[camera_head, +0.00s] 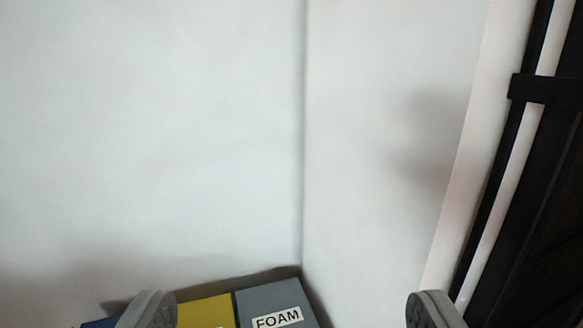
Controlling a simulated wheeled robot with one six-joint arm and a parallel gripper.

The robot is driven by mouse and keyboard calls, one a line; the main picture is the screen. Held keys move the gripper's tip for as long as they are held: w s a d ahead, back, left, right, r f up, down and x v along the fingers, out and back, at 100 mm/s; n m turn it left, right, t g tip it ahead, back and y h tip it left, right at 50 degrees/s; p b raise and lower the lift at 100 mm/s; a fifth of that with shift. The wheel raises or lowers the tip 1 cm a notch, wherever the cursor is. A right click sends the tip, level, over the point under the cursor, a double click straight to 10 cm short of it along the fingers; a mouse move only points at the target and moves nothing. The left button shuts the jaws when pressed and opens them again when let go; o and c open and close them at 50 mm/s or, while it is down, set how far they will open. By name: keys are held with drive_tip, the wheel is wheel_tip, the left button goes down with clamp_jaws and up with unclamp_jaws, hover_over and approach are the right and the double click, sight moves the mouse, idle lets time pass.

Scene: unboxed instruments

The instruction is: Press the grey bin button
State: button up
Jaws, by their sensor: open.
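A grey bin (270,297) with a white label reading FOAM (277,317) shows at the bottom of the view, cut off by the lower edge. No button shows on the part of it in view. My gripper (288,312) is open, with one grey fingertip at the lower left and one at the lower right. The grey bin appears between the two fingertips in the picture. I cannot tell how far it is from them.
A yellow bin (208,312) stands left of the grey one, and a sliver of blue (100,323) lies further left. White walls meet in a corner behind them. A black frame (545,90) with a dark panel stands at the right.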

clamp_jaws()
idle(1.4)
